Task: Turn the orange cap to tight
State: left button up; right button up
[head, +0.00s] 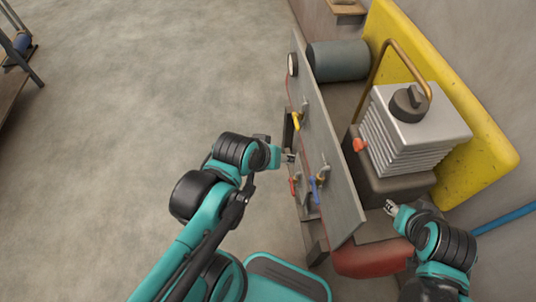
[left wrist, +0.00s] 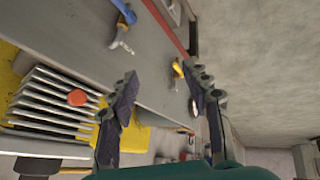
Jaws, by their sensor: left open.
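A yellow plate (head: 450,90), a bent brown pipe (head: 400,52) and a grey cylinder (head: 338,61) surround the block.

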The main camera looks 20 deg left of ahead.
pick_arm(q)
jog(key=m, duration=0.1)
jog(key=a+m, duration=0.1)
jog(key=s+a+m+y, duration=0.1)
jog(key=shift+r, duration=0.3)
dwell(1.1)
